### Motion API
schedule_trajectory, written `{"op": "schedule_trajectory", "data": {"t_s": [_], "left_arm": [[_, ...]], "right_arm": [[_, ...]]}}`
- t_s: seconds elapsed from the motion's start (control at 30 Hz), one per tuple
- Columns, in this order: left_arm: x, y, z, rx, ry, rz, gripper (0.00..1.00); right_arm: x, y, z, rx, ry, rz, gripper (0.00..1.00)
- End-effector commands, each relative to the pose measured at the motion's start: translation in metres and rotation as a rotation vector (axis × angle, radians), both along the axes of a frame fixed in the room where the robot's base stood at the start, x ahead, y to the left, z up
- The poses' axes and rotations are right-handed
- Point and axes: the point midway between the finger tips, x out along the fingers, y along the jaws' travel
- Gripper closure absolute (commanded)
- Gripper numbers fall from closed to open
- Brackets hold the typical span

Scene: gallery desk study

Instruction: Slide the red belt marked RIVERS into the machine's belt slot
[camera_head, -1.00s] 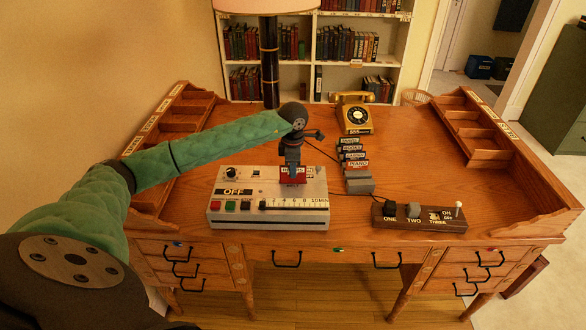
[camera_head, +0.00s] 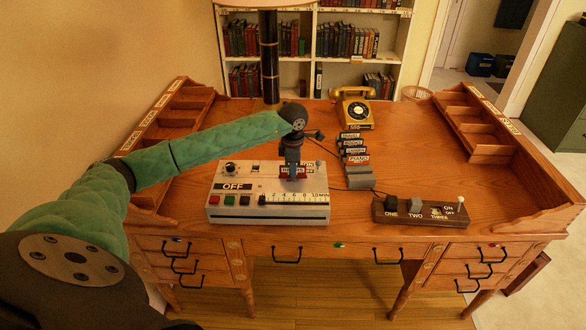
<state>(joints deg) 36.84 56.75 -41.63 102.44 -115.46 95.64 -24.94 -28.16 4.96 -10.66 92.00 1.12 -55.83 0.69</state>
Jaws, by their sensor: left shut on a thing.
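The machine (camera_head: 285,210) is a pale box on the desk, with a black OFF label, coloured buttons and a numbered scale on its front. My left gripper (camera_head: 292,163) is above the machine's top, pointing down, shut on the red belt (camera_head: 291,172). The belt sits at the machine's top where the slot is, with only its upper part and pale label showing. The label is too small and partly covered to read. The slot itself is hidden by the belt and gripper. My right gripper is not in view.
A rack (camera_head: 359,181) of several labelled belts stands right of the machine. A gold telephone (camera_head: 355,108) is behind it, and a switch board (camera_head: 420,211) is at the front right. A lamp (camera_head: 269,60) stands at the back. The desk's right middle is clear.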

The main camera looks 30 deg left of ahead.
Motion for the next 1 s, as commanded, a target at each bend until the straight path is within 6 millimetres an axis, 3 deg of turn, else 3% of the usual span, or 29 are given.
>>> {"op": "schedule_trajectory", "data": {"t_s": [0.27, 0.3, 0.4, 0.73, 1.0], "left_arm": [[0.000, 0.000, -0.008, 0.000, 0.000, 0.000, 1.00], [0.000, 0.000, -0.006, 0.000, 0.000, 0.000, 0.82], [0.000, 0.000, -0.006, 0.000, 0.000, 0.000, 0.64], [0.000, 0.000, -0.002, 0.001, -0.001, 0.000, 0.64], [0.001, 0.001, 0.036, 0.000, -0.004, -0.001, 0.64]], "right_arm": [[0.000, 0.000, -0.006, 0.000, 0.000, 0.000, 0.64], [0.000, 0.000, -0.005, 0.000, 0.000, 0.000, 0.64], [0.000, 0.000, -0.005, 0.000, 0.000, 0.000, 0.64], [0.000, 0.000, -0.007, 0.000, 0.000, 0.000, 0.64], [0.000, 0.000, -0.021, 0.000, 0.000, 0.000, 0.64]]}}
